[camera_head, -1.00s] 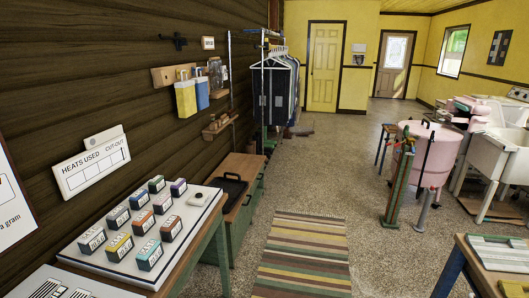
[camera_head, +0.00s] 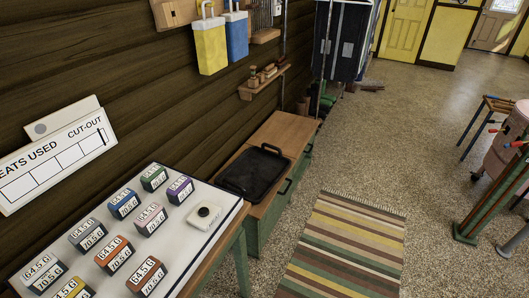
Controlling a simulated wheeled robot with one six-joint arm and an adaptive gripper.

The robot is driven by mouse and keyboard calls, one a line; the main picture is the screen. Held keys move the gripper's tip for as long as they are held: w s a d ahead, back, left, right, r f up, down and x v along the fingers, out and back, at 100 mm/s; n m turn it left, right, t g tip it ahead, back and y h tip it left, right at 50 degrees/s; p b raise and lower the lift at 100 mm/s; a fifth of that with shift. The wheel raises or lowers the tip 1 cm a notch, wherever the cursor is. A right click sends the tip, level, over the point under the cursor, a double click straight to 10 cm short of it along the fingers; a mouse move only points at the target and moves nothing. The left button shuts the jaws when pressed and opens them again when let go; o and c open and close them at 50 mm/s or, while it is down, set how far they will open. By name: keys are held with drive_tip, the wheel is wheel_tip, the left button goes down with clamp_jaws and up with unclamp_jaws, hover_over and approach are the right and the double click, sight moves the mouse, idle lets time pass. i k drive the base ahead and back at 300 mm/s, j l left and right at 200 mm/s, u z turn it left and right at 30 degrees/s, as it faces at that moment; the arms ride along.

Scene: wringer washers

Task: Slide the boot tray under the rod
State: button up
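A black tray with a raised rim, which looks like the boot tray (camera_head: 254,173), lies flat on the wooden top of a low green cabinet (camera_head: 290,130) against the dark plank wall. Beyond the cabinet, dark garments (camera_head: 342,45) hang from a rack whose upright posts show. The rod itself is out of view at the top. My gripper is not in view.
A near table (camera_head: 228,208) holds several coloured labelled blocks (camera_head: 150,217) and a white box with a black knob (camera_head: 205,213). A striped rug (camera_head: 345,240) lies on the floor. Yellow and blue containers (camera_head: 210,45) hang on the wall. Speckled floor (camera_head: 420,130) is open beyond the rug.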

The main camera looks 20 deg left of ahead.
sight(253, 174)
drive_tip(key=i+l+u, duration=0.15)
drive_tip(key=i+u, duration=0.25)
drive_tip(key=i, duration=0.3)
drive_tip(key=i+l+u, duration=0.35)
drive_tip(key=i, duration=0.35)
drive_tip(key=i+l+u, duration=0.4)
drive_tip(key=i+l, duration=0.2)
drive_tip(key=i+l+u, duration=0.3)
drive_tip(key=l, duration=0.35)
drive_tip(key=i+l+u, duration=0.1)
drive_tip(key=l, duration=0.25)
drive_tip(key=i+l+u, duration=0.15)
drive_tip(key=l, duration=0.25)
drive_tip(key=i+l+u, duration=0.15)
drive_tip(key=l, duration=0.25)
drive_tip(key=i+l+u, duration=0.2)
drive_tip(key=i+l, duration=0.1)
drive_tip(key=l, duration=0.05)
